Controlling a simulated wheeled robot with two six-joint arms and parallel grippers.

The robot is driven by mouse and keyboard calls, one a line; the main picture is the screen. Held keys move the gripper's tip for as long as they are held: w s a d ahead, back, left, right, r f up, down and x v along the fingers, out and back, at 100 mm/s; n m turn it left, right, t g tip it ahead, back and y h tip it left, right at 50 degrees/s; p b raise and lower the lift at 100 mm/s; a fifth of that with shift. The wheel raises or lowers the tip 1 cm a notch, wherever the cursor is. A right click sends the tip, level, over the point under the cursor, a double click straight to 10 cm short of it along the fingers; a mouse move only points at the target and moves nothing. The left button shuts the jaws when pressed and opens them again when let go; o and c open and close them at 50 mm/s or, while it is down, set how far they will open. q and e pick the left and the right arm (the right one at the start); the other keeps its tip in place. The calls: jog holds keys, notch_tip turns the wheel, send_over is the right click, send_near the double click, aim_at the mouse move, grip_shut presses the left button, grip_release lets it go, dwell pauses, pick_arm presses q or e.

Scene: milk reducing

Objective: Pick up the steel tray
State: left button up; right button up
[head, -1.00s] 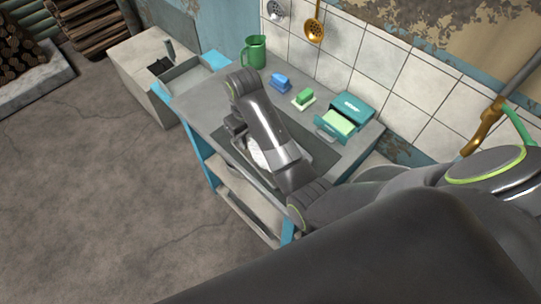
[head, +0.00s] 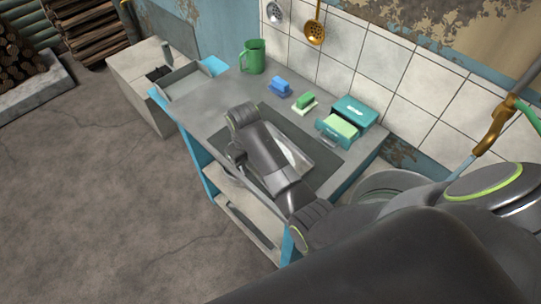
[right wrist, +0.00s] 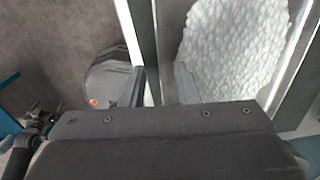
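The steel tray (head: 296,154) lies in the dark recess of the grey counter, partly hidden behind my right arm. In the right wrist view its pale, bumpy inside (right wrist: 235,42) and a straight metal edge show close up. My right gripper (head: 238,168) is at the tray's front-left side, low over the counter; its fingertips are mostly hidden in the head view. In the right wrist view the two fingers (right wrist: 163,84) stand apart, with a narrow strip between them beside the tray. I cannot tell whether they touch it. My left gripper is not in view.
A green mug (head: 252,57), a blue block (head: 280,88), a green block on a pale dish (head: 304,103) and a teal box (head: 354,110) stand along the back of the counter (head: 212,105). A grey open bin (head: 187,83) is at the left. The floor in front is clear.

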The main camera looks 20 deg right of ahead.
jog(key=shift+f, duration=0.4)
grip_shut()
dwell(1.2)
